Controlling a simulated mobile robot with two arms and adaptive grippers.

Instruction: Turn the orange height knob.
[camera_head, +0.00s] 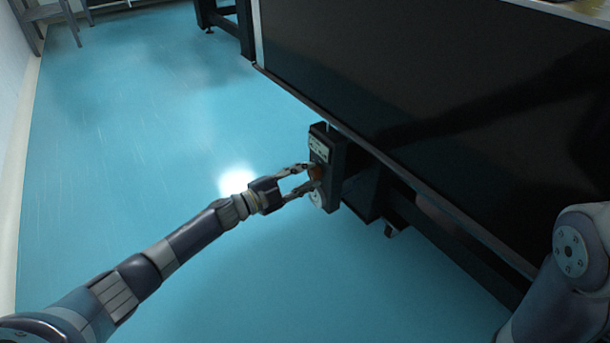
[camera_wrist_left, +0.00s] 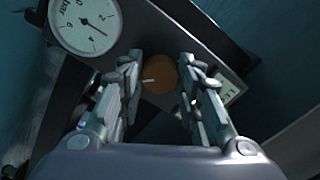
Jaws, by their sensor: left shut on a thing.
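The orange height knob (camera_head: 315,173) sits on the face of a dark control box (camera_head: 328,148) fixed below the table edge. My left gripper (camera_head: 309,177) reaches it from the left, with its fingers on either side of the knob. In the left wrist view the round knob (camera_wrist_left: 160,76) with a pale pointer mark shows between the two fingers (camera_wrist_left: 158,88). The left gripper is shut on the knob. Part of the knob is hidden behind the fingers. My right gripper is not in view; only part of my right arm shows at the lower right.
A white pressure gauge marked "bar" (camera_wrist_left: 86,22) is beside the knob on the box. The large dark optical table (camera_head: 430,90) fills the right side. The blue floor (camera_head: 130,130) at left is clear. A grey stool (camera_head: 45,15) stands far back left.

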